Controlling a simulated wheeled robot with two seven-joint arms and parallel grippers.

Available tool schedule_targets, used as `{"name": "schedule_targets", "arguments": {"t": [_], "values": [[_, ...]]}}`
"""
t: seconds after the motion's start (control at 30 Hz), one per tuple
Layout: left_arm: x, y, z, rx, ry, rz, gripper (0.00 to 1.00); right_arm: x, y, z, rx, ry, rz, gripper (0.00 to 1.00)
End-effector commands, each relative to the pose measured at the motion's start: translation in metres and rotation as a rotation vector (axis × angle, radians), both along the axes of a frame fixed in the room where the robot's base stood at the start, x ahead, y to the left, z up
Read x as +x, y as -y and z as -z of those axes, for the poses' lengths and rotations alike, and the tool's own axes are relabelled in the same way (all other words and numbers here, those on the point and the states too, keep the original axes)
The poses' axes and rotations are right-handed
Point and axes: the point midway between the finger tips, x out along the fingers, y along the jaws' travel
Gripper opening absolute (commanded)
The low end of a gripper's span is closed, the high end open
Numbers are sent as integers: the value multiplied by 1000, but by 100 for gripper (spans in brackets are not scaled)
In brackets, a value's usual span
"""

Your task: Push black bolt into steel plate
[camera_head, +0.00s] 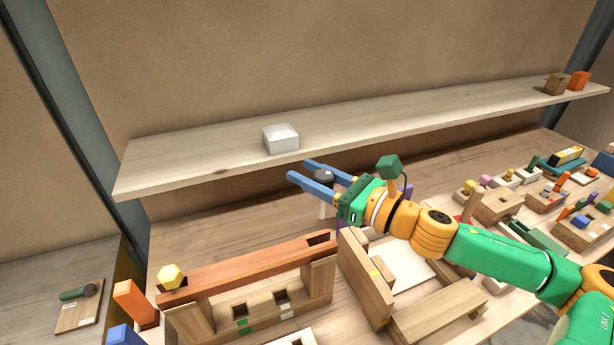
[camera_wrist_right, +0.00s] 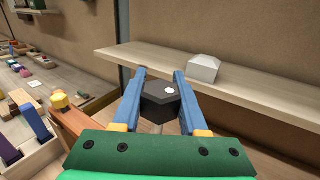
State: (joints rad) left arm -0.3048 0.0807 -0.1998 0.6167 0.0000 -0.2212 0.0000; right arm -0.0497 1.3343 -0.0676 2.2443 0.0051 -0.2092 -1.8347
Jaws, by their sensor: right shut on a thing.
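My right gripper (camera_head: 300,170) has blue fingers and is shut on the black bolt (camera_head: 323,174), in front of the shelf. In the right wrist view the bolt's black hexagonal head (camera_wrist_right: 162,98) sits between the two fingers (camera_wrist_right: 160,75). A pale shank points down below the head, and the bolt looks held above the table. I cannot pick out the steel plate with certainty; a pale flat plate (camera_head: 408,264) lies among wooden blocks below my right arm. My left gripper is not in view.
A shelf (camera_head: 210,165) with a white block (camera_head: 280,138) runs behind the gripper. A reddish wooden beam (camera_head: 245,268) with a yellow hex-headed piece (camera_head: 170,275) rests on blocks at the front left. Several toy parts crowd the right side.

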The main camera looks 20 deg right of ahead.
Motion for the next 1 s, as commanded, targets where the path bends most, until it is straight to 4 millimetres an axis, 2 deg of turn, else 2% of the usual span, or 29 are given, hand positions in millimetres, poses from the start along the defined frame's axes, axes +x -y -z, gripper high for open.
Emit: {"name": "schedule_targets", "arguments": {"t": [0.3, 0.43, 0.6, 1.0], "values": [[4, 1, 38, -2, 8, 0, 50, 0, 0, 41, -1, 0, 1, 0], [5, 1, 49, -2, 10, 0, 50, 0, 0, 53, -2, 1, 1, 0], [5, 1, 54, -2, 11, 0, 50, 0, 0, 59, -2, 1, 1, 0], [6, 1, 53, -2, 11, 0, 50, 0, 0, 58, -2, 1, 0, 0]]}}
